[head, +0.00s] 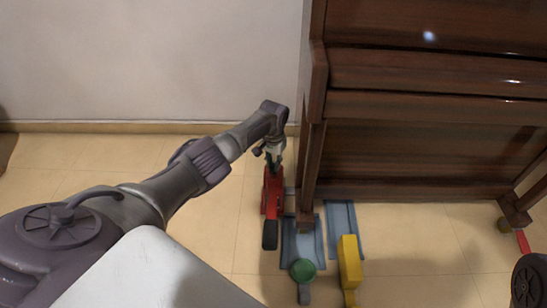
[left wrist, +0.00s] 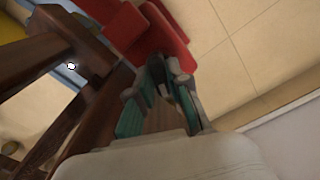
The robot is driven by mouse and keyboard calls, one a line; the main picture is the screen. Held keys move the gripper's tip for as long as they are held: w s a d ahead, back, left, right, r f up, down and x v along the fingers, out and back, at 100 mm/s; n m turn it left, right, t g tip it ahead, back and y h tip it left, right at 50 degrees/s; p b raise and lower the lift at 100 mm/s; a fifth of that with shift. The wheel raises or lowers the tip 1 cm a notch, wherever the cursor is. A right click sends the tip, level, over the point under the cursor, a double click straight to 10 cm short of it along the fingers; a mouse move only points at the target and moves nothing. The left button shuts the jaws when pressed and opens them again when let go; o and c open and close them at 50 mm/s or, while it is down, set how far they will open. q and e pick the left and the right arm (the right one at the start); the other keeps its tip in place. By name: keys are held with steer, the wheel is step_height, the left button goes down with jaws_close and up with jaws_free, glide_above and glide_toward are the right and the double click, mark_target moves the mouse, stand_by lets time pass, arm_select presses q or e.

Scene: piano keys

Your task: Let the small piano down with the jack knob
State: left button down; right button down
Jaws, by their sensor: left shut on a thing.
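The brown upright piano (head: 420,105) stands at the right of the head view, against the pale wall. The red jack (head: 269,190) stands on the floor beside the piano's left front leg (head: 306,190). The jack's red body also shows in the left wrist view (left wrist: 170,30). My left gripper (head: 273,158) reaches down to the top of the red jack. In the left wrist view its teal-padded fingers (left wrist: 162,100) are closed around a small part at the jack, which I take to be the knob. The fingers mostly hide it. My right gripper is out of view.
Blue mats (head: 343,228) lie on the tiles by the left leg. A yellow tool (head: 350,264) and a round green piece (head: 303,270) are in front. Floor left of the jack is clear.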

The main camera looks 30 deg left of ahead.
arm_select(q)
steer(key=m, duration=0.6)
steer(key=shift+m, duration=0.3)
steer(key=m, duration=0.6)
steer(key=shift+p, duration=0.3)
steer(key=shift+m, duration=0.4)
steer(key=c, duration=1.1)
jaws_free()
steer(key=shift+r, duration=0.1)
step_height(320, 180, up, 12)
